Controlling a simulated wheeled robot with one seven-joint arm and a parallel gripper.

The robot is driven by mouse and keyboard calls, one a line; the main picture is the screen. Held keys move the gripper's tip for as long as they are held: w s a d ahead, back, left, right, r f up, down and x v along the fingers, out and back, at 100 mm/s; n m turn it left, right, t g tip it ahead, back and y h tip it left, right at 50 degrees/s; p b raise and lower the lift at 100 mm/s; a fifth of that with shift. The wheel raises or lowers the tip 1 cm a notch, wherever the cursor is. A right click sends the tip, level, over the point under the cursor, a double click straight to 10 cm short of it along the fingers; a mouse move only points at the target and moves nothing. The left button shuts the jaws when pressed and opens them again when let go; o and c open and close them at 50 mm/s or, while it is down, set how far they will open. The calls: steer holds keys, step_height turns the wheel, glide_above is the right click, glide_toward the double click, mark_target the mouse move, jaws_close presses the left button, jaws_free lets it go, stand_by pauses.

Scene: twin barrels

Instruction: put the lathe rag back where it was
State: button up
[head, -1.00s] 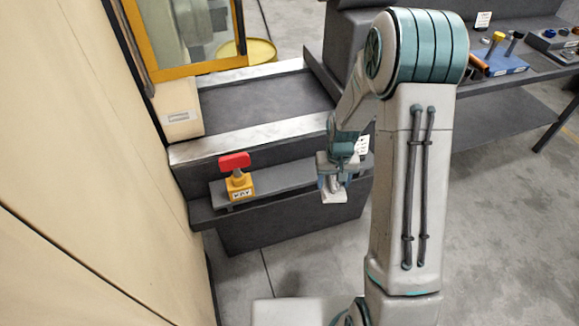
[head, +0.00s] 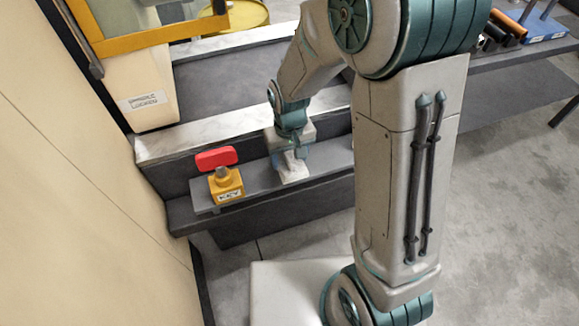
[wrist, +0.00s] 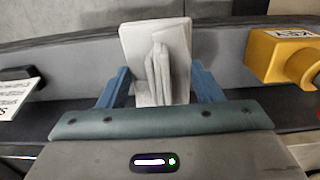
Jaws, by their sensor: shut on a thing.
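The lathe rag (head: 293,172) is a white folded cloth. My gripper (head: 289,157) is shut on it, over the dark grey rail (head: 328,158) along the front of the lathe. In the wrist view the rag (wrist: 150,45) stands folded between the two blue fingers of my gripper (wrist: 160,92). The rag appears at the level of the rail's top, but I cannot tell whether it touches it.
A yellow key block (head: 226,187) with a red handle (head: 216,159) stands on the rail, left of the rag in the head view. A white card (wrist: 14,97) shows at the left in the wrist view. A bench (head: 520,50) with tools is at the upper right.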

mark_target(290, 155)
steer(key=shift+f, duration=2.55)
steer(key=shift+f+b, duration=0.1)
steer(key=shift+b, duration=0.2)
steer(key=shift+f, duration=0.15)
steer(key=o, duration=0.9)
steer(key=shift+o, duration=0.2)
step_height(290, 155, up, 13)
steer(key=shift+f+p, duration=0.15)
steer(key=shift+p, duration=0.6)
steer(key=s+d+r+m+t, duration=0.2)
steer(key=s+d+r+m, duration=0.1)
steer(key=s+d+r, duration=0.7)
steer(key=shift+s+d, duration=0.85)
steer(key=shift+s, duration=0.1)
